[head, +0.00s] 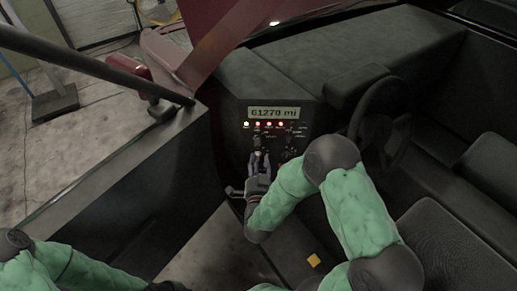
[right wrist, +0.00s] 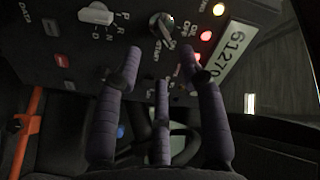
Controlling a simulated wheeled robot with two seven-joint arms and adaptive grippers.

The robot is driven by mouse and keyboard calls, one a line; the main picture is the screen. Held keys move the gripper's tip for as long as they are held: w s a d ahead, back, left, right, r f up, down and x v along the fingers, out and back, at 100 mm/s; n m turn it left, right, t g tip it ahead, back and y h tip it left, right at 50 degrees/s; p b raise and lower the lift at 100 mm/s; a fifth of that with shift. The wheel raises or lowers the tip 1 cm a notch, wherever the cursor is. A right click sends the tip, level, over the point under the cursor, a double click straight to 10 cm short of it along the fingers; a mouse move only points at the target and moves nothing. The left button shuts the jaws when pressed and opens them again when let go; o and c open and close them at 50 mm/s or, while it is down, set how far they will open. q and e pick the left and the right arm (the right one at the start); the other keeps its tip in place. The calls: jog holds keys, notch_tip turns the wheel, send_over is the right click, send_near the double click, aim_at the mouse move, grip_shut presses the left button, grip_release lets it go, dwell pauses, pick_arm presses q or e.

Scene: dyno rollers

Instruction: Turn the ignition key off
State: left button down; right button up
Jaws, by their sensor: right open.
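The ignition switch (right wrist: 163,26), a knob-like key in a dial marked ON, OFF and START, sits on the dark panel in the right wrist view. Its exact setting is hard to read. My right gripper (right wrist: 160,62) is open, with its purple-grey fingers pointing at the panel just short of the switch and nothing between them. In the head view the right gripper (head: 259,163) is in front of the panel's lower part, below the lights. Only my left arm shows at the lower left of the head view; its gripper is out of sight.
A lit display (head: 274,113) reads 61270 mi above several lit red and yellow lights. A gear selector (right wrist: 97,13) sits beside the switch. A steering wheel (head: 378,115) is to the right. The car door (head: 150,170) is at left. An orange piece (head: 314,261) lies below.

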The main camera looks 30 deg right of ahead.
aim_at(258, 141)
jog(key=b+x, duration=0.1)
jog(key=x, duration=0.6)
jog(key=shift+b, duration=0.3)
jog(key=shift+w, duration=0.1)
grip_shut()
